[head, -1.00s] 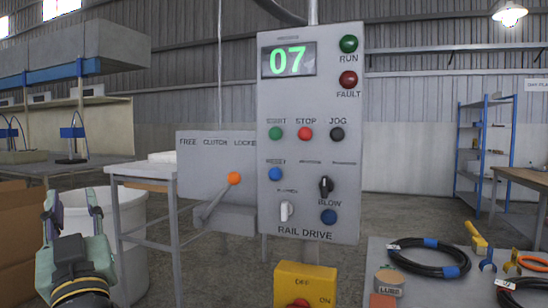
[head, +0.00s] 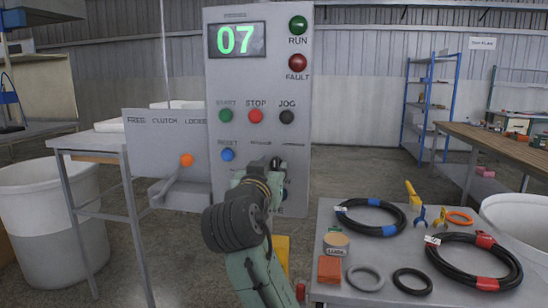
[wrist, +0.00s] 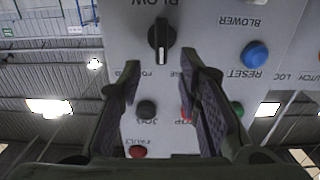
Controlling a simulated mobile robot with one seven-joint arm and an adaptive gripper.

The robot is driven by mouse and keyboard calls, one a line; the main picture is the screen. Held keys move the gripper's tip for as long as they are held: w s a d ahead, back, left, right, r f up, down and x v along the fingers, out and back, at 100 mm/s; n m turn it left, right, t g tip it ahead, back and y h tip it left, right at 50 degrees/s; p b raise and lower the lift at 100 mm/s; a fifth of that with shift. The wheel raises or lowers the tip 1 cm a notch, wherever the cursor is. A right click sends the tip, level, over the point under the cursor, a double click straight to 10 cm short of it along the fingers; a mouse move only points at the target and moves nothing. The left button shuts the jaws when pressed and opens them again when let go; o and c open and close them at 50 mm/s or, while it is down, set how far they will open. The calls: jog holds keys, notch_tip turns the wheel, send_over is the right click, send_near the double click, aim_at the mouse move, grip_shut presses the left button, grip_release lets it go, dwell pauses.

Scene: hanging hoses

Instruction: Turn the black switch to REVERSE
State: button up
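The black switch (wrist: 161,42) is a knob on the grey panel, shown upside down in the wrist view. Its white mark is on the side toward the JOG button, so it points up on the panel. Lettering beside it is partly covered by my fingers, and I cannot read REVERSE. My gripper (wrist: 160,66) is open, one finger either side of the switch's line, with nothing between the tips. It appears just short of the switch, not clearly touching. In the head view my gripper (head: 265,168) covers most of the lower panel, including the switch area.
The grey panel (head: 232,95) carries a green 07 display (head: 237,39), RUN and FAULT lamps and several buttons. A blue RESET button (wrist: 254,54) is close beside the switch. The orange-knobbed clutch lever (head: 187,160) is left. A hose table (head: 385,250) stands front right.

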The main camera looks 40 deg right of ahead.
aim_at(275, 162)
jog(key=p+x, duration=0.1)
jog(key=x, duration=0.3)
jog(key=shift+w+d, duration=0.25)
jog(key=shift+w, duration=0.05)
grip_shut()
dwell(0.3)
